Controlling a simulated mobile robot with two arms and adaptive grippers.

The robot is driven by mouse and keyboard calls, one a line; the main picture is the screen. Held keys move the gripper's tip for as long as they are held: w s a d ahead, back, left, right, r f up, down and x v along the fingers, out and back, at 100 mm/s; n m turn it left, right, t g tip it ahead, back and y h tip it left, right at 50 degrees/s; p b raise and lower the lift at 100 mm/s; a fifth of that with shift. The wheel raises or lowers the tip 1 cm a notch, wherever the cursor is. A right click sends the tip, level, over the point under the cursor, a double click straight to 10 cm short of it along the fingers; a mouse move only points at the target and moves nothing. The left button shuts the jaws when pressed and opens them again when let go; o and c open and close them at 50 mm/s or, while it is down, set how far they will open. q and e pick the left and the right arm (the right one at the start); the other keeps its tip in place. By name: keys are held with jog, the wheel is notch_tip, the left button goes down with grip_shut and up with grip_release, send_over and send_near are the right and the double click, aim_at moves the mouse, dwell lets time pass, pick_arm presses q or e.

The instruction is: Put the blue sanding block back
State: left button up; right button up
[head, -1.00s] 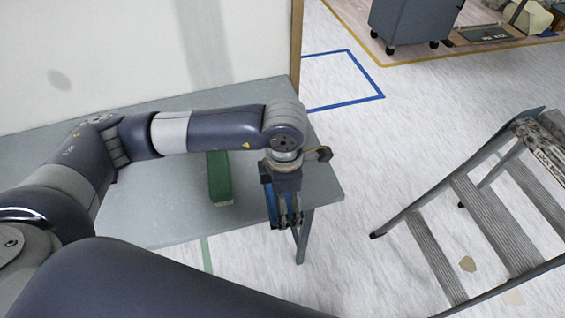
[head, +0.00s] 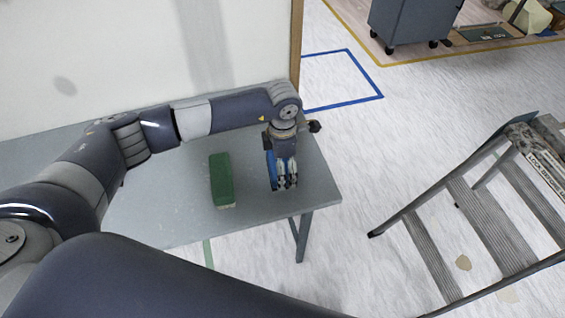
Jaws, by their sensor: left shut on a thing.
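The blue sanding block (head: 270,168) shows as a blue strip at the left side of my left gripper (head: 286,186), which is shut on it. Most of the block is hidden behind the fingers. The gripper points down over the right end of the grey table (head: 160,215). I cannot tell whether the block touches the tabletop. A green block (head: 221,180) lies on the table a little to the left of the gripper, apart from it. My right gripper is not in view.
A stepladder (head: 480,215) stands on the floor at the right. A wall (head: 120,50) rises behind the table. Blue tape (head: 355,65) marks the floor behind, with a grey wheeled cabinet (head: 410,22) beyond. The tabletop around the green block is clear.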

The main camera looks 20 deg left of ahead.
pick_arm(q)
jog(key=shift+f, duration=0.1)
jog(key=shift+f+b, duration=0.4)
jog(key=shift+b, duration=0.1)
jog(key=o, duration=0.8)
jog(key=shift+r, duration=0.1)
